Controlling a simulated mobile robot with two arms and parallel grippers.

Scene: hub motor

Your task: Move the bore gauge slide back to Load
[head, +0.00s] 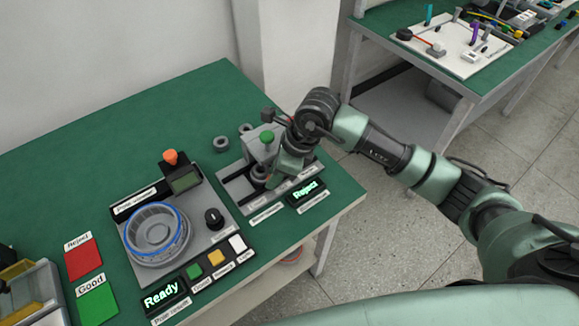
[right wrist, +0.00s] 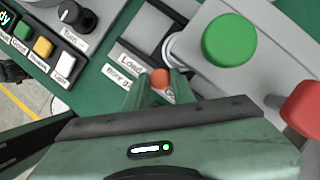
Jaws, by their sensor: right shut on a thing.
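The bore gauge (head: 226,172) stands at the right part of the green bench, with a green round knob (head: 267,136) on top. Its display (head: 306,190) reads "Reject". My right gripper (head: 273,180) reaches down at the front of the gauge and hides part of its slide. In the right wrist view its fingers (right wrist: 160,86) are shut on a small orange knob (right wrist: 160,77), which looks like the slide's handle. The "Load" label (right wrist: 132,61) is just left of the knob. The green knob (right wrist: 230,40) is up and to the right. My left gripper is not in view.
A tester with a blue-rimmed round fixture (head: 155,232) and a "Ready" display (head: 162,294) stands left of the gauge. Red (head: 84,258) and green (head: 97,304) pads lie further left. Loose grey rings (head: 221,143) lie behind the gauge. A red knob (right wrist: 303,108) is close right of my gripper.

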